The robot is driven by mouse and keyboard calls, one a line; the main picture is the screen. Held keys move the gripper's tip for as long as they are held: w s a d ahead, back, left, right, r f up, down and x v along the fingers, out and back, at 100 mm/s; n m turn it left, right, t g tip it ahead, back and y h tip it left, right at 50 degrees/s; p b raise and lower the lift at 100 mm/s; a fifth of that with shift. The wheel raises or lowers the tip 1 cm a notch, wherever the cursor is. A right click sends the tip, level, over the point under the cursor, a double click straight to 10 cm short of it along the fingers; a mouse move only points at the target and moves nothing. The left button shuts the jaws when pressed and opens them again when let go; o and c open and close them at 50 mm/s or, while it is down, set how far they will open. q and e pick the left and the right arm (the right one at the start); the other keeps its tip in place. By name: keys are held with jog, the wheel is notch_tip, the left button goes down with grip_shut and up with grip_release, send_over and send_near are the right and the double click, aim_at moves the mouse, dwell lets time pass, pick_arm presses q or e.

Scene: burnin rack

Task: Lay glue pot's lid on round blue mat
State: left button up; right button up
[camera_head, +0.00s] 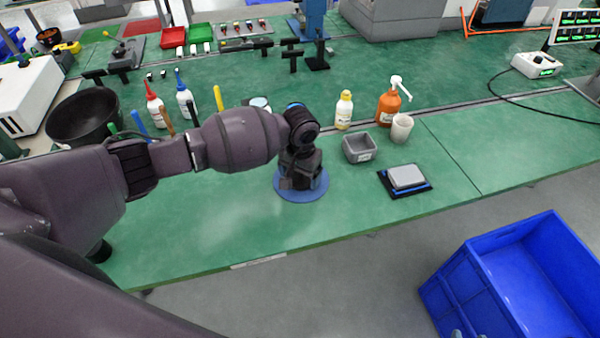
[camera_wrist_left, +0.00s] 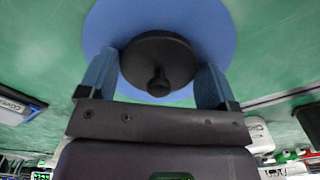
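The round blue mat (camera_head: 314,190) lies flat near the front edge of the green bench, and fills the upper middle of the left wrist view (camera_wrist_left: 220,35). The dark round lid (camera_wrist_left: 158,52), knob towards the camera, appears to lie on the mat. My left gripper (camera_head: 299,182) points down over the mat. In the left wrist view its blue fingers (camera_wrist_left: 158,75) are spread wide on either side of the lid, with the knob untouched between them. Whether they touch the lid's rim is hard to tell.
A grey square bin (camera_head: 358,149), a white cup (camera_head: 401,129), a yellow bottle (camera_head: 344,110) and an orange pump bottle (camera_head: 388,106) stand right of the mat. A grey-topped block (camera_head: 406,177) lies nearer the edge. A blue crate (camera_head: 470,290) stands at lower right.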

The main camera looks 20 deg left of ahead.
pick_arm(q)
jog(key=shift+o, duration=1.2)
notch_tip(320, 180, up, 12)
jog(key=p, duration=0.1)
jog(key=shift+r+p, duration=0.2)
jog(key=shift+p, duration=0.15)
